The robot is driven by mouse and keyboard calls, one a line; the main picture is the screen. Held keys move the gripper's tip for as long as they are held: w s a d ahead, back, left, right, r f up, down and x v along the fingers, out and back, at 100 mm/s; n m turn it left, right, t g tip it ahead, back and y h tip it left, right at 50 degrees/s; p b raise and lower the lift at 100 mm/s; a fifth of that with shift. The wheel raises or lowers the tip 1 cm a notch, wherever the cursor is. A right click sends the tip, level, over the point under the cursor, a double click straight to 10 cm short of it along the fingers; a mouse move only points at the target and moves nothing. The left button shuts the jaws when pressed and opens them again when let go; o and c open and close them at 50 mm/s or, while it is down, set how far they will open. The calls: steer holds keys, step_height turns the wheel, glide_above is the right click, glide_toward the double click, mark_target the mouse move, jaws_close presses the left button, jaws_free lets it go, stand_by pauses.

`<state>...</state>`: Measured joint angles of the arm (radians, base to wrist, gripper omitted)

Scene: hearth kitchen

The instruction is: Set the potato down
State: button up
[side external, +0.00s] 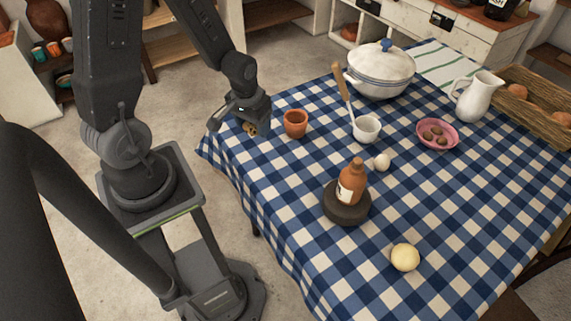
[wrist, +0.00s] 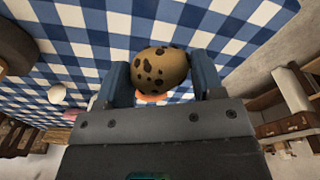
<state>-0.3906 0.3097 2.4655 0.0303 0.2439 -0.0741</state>
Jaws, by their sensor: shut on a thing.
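The potato (wrist: 160,68) is brown with dark spots. My gripper (wrist: 160,78) is shut on it, with one blue-grey finger on each side. In the side view my gripper (side external: 246,124) is near the table's left edge, left of the terracotta cup (side external: 295,123). Only a small brown part of the potato (side external: 250,129) shows there below the jaws. It appears to be held above the checked cloth. In the wrist view an orange bit of the cup (wrist: 152,99) shows just past the potato.
The blue-checked table (side external: 290,225) has free cloth at its front left. A bottle (side external: 352,182) stands on a dark round stand (side external: 345,210).

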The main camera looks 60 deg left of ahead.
glide_above(287, 169)
step_height(287, 169, down, 6)
steer(key=shift+s+r, duration=0.1)
steer(key=shift+s, duration=0.05)
steer(key=shift+f, duration=1.9)
steer(key=shift+f, duration=0.2)
steer(key=o, duration=0.9)
steer(key=shift+o, duration=0.2)
steer(key=shift+r, duration=0.15)
steer(key=s+d+r+m+t, duration=0.1)
steer(key=s+r, duration=0.1)
steer(key=r, duration=1.1)
steer(key=s+d+r+m+t, duration=0.1)
steer(key=s+r, duration=0.2)
steer(key=r, duration=0.9)
steer(key=s+d+r+m+t, duration=0.1)
steer(key=s+r+m+t, duration=0.1)
steer(key=s+r, duration=0.5)
steer(key=shift+s+r+m+h, duration=0.15)
steer(key=shift+r+m+h, duration=0.15)
steer(key=shift+r+m, duration=0.3)
